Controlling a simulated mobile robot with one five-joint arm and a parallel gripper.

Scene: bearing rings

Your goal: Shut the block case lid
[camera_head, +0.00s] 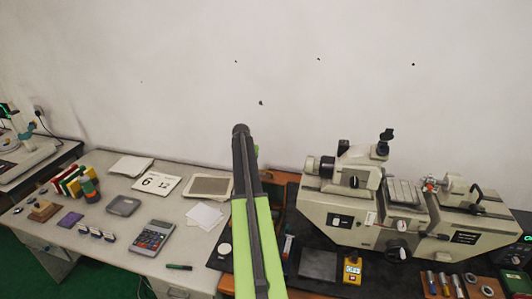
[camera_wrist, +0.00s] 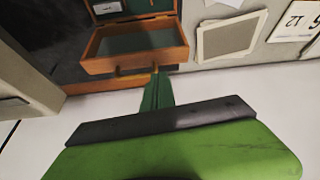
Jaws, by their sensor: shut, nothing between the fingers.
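The block case, wooden with green lining, stands open in the wrist view. Its nearer half (camera_wrist: 135,41) is an empty shallow tray with a dark handle on its near edge, and looks like the lid laid open. The other half (camera_wrist: 108,8), with a pale card, is cut off at the top. My gripper (camera_wrist: 156,71) is shut, and its narrow green tip appears at the near edge beside the handle; I cannot tell whether it touches. In the head view my arm hides most of the case; a bit of brown wood shows right of it.
A large measuring machine (camera_head: 402,210) stands right of my arm on a dark mat. A yellow meter (camera_head: 352,270) stands near the front.

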